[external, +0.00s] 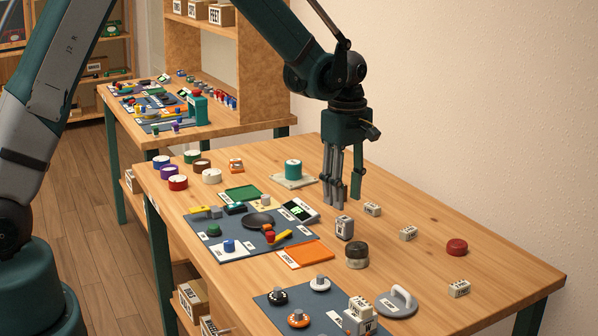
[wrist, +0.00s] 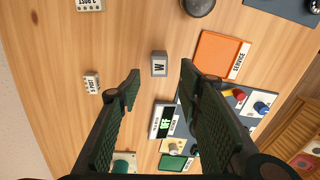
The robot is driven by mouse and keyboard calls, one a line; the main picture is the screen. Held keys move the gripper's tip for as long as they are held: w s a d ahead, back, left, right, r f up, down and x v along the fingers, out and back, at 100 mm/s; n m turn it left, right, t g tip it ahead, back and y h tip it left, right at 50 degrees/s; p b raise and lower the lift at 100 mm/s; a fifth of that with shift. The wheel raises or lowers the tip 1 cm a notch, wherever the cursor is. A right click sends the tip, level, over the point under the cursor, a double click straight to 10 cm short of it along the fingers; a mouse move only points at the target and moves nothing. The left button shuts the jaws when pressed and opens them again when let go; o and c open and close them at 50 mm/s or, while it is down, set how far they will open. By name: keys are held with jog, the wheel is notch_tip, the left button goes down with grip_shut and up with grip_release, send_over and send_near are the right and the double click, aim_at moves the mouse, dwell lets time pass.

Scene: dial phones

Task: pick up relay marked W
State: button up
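The relay marked W (external: 344,228) is a small grey block with a pale face and a dark letter. It stands upright on the wooden table, right of the blue-grey mat. In the wrist view the W relay (wrist: 159,63) shows its letter W, a little beyond the fingertips and between their lines. My gripper (external: 344,200) points down above the table near the relay's far side. In the wrist view my gripper (wrist: 160,78) has its fingers wide apart, with nothing between them. The relay's underside is hidden.
A dark round jar (external: 357,255) stands close in front of the relay. An orange tray (wrist: 220,55) marked SERVICE lies beside it. Small labelled blocks (external: 372,209) (external: 408,232) stand to the right. A display device (external: 300,210) sits left.

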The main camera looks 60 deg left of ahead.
aim_at(345, 218)
jog(key=shift+f, duration=1.3)
jog(key=shift+w+d+f+b, duration=0.1)
jog(key=shift+f+b, duration=0.35)
jog(key=shift+f, duration=2.15)
jog(key=c, duration=1)
